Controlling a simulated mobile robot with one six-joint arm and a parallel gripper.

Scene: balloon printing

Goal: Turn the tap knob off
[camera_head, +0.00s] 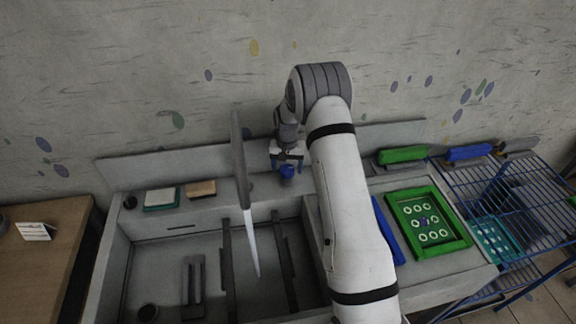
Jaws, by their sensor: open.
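The grey sink basin (180,238) has dark rails inside. A sponge-like block (161,197) and a brown block (201,188) lie on the left ledge. A green-framed screen (429,220) lies right of my arm. A blue wire rack (510,200) stands at far right.

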